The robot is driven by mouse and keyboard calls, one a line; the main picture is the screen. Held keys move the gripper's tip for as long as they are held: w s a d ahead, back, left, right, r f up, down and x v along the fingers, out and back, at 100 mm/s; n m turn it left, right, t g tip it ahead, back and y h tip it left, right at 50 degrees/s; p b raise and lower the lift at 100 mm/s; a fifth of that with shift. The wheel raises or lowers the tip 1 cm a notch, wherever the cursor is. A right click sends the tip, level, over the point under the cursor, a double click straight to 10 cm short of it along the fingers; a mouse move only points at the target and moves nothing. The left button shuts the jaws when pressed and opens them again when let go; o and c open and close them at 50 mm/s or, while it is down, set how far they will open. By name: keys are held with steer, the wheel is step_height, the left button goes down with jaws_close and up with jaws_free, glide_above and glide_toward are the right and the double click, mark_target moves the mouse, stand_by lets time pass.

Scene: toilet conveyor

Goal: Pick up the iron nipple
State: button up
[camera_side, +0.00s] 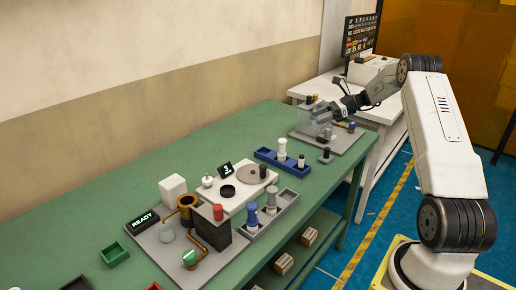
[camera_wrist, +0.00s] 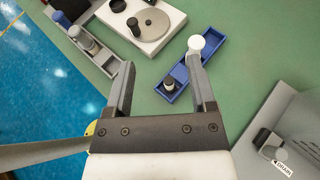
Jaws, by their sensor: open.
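A blue tray (camera_side: 268,155) on the green table holds a white-topped cylinder (camera_side: 282,149) and a shorter dark and grey cylinder (camera_side: 301,160). In the wrist view the blue tray (camera_wrist: 217,32) holds the white-topped cylinder (camera_wrist: 196,43) and the grey cylinder with a dark top (camera_wrist: 169,84). The grey one may be the iron nipple; I cannot tell for sure. My gripper (camera_wrist: 162,62) is open and empty, its right finger overlapping the tray in view. In the side view my gripper (camera_side: 322,112) is above the grey plate at the table's far end, apart from the tray.
A grey tray (camera_side: 286,204) with blue and grey cylinders stands beside a white box with a turntable (camera_side: 258,174). A grey plate (camera_side: 345,139) carries a small dark-topped block (camera_side: 325,155). A machine with a red cap (camera_side: 218,212) stands nearer.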

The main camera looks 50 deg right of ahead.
glide_toward(301, 164)
steer(key=w, duration=0.1)
steer(key=w+a, duration=0.1)
steer(key=w, duration=0.1)
steer(key=shift+a+r, duration=0.1)
steer(key=shift+a, duration=0.2)
steer(key=shift+x, duration=1.3)
steer(key=shift+w+a, duration=0.1)
steer(key=shift+x, duration=2.5)
steer(key=shift+r, duration=0.2)
jaws_close()
